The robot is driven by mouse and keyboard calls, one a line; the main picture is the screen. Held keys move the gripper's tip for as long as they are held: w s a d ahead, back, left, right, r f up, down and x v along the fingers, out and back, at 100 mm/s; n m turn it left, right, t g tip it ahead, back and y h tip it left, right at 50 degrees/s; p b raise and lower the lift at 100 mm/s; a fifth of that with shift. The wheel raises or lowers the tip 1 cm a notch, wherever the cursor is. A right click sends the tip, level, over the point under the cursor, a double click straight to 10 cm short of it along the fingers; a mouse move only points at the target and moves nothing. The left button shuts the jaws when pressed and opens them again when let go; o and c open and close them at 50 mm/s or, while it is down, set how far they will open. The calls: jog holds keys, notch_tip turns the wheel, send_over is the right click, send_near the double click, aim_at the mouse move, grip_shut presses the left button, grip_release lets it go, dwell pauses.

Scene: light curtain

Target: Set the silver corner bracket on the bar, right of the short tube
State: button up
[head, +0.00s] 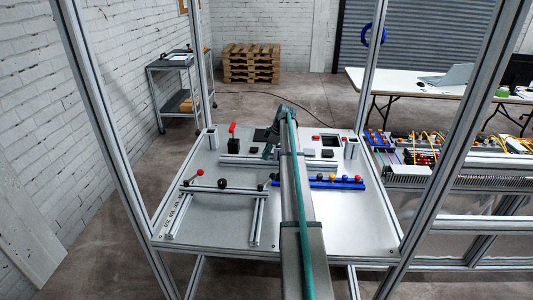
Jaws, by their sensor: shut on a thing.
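My gripper (268,153) is at the back middle of the metal worktop (215,245), pointing down beside the silver bar (240,160) that runs left to right there. It is shut on a small piece, taken to be the silver corner bracket. The piece is mostly hidden, and its shape is too small to make out. A dark block (233,146) stands at the left part of the bar; I cannot tell whether it is the short tube. My arm covers the middle of the bar. I cannot tell whether the held piece touches the bar.
A bar frame with a red ball (200,172) and a black ball (222,183) stands front left. A red-handled lever (232,129) is behind the bar. Upright posts (100,130) enclose the worktop.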

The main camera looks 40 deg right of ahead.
jog(key=shift+f, duration=0.25)
dwell(0.6)
jog(key=o, duration=1.2)
jog(key=shift+o, duration=0.2)
jog(key=v, duration=1.2)
jog(key=shift+w+a+r, duration=0.1)
jog(key=shift+r, duration=0.05)
notch_tip(320, 180, up, 7)
jog(key=p, duration=0.2)
